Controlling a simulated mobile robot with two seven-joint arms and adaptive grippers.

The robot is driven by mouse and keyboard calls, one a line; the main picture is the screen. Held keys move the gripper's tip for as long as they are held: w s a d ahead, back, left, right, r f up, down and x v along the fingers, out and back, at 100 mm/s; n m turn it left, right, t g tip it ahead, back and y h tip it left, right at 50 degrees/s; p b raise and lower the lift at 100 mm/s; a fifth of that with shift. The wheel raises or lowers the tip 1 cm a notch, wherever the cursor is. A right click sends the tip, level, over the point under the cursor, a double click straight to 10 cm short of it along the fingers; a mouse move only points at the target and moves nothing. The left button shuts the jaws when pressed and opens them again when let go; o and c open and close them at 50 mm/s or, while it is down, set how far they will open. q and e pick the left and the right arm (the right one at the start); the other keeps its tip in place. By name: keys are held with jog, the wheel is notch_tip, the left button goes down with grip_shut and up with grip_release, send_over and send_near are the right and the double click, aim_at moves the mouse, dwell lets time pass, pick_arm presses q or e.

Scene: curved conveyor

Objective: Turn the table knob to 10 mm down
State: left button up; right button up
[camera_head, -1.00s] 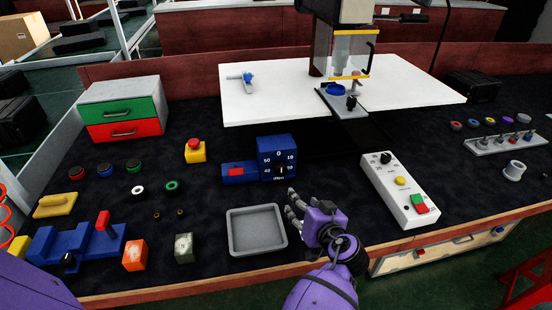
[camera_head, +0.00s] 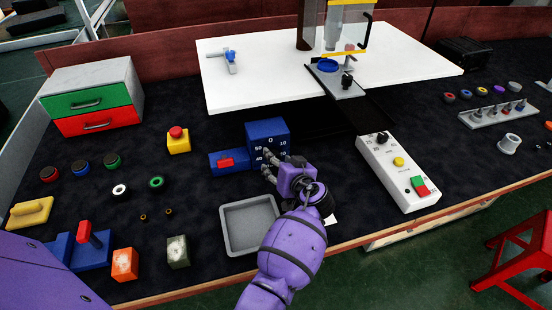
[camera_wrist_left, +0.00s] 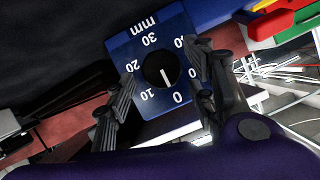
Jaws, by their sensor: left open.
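The blue dial box (camera_head: 267,130) stands mid-table; its face has white numbers and 0 at the top. My left gripper (camera_head: 268,164) is in front of it and hides part of its face. In the left wrist view the dial face (camera_wrist_left: 126,46) appears upside down. The black round knob (camera_wrist_left: 153,72) with a white pointer sits between the open fingers of my left gripper (camera_wrist_left: 155,112), with visible gaps to them. My right gripper is not in view.
A grey tray (camera_head: 228,245) lies in front of the box. A blue block with a red switch (camera_head: 226,163) adjoins its left side. A white control panel (camera_head: 410,195) stands to the right. The white machine table (camera_head: 255,93) is behind.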

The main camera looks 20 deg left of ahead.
pick_arm(q)
jog(key=shift+x, duration=0.95)
jog(key=c, duration=1.1)
